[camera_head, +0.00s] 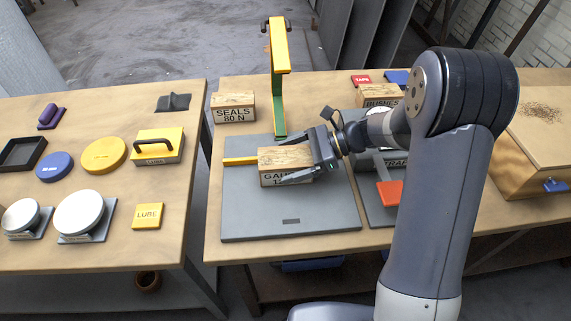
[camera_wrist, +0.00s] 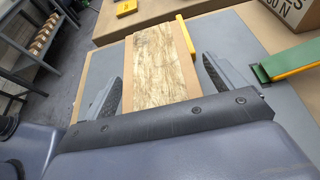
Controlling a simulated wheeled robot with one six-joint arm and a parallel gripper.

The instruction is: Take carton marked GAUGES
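The carton marked GAUGES (camera_head: 272,180) is a wood-grain box lying on a grey plate (camera_head: 250,215) on the right-hand table. Its printed front is partly covered by one finger. My gripper (camera_head: 292,161) reaches in from the right, its fingers on opposite sides of the carton. In the wrist view the carton's top (camera_wrist: 158,65) lies between the two fingers of my gripper (camera_wrist: 161,70), with a visible gap on each side. The gripper is open and not closed on the carton.
A green and yellow upright (camera_head: 278,80) stands behind the carton. A yellow bar (camera_head: 240,161) lies left of it. Cartons marked SEALS (camera_head: 233,108) and BUSHES (camera_head: 380,95) stand at the back. A red-orange paddle (camera_head: 389,193) is to the right. The plate's front is clear.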

